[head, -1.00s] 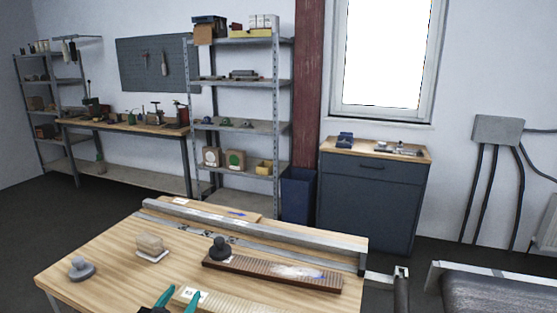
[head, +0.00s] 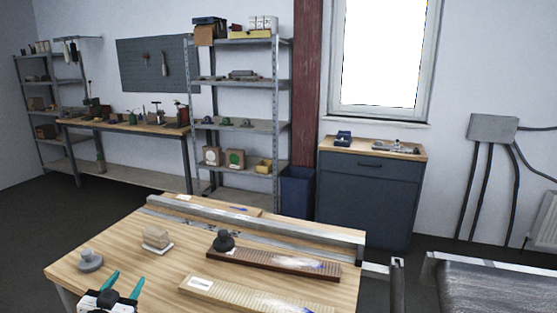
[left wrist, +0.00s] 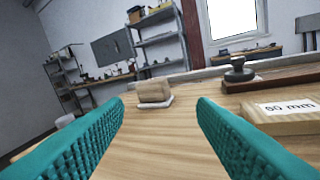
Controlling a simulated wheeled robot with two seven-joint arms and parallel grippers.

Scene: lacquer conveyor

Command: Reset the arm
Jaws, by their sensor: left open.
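My left gripper (head: 123,285) is at the front left of the wooden table (head: 130,225) in the head view. Its two teal fingers are apart, with nothing between them. In the left wrist view the open fingers (left wrist: 160,125) point across the table toward a wooden block on a white base (left wrist: 154,92). That block also shows in the head view (head: 157,238), beyond the fingertips and apart from them. My right gripper is not in view.
A dark ribbed board (head: 285,265) carries a black knob (head: 223,241). A lighter ribbed board (head: 240,294) lies in front. A grey round-knobbed piece (head: 90,260) is at the left. A metal rail (head: 260,222) runs along the back edge. A conveyor (head: 490,290) stands at the right.

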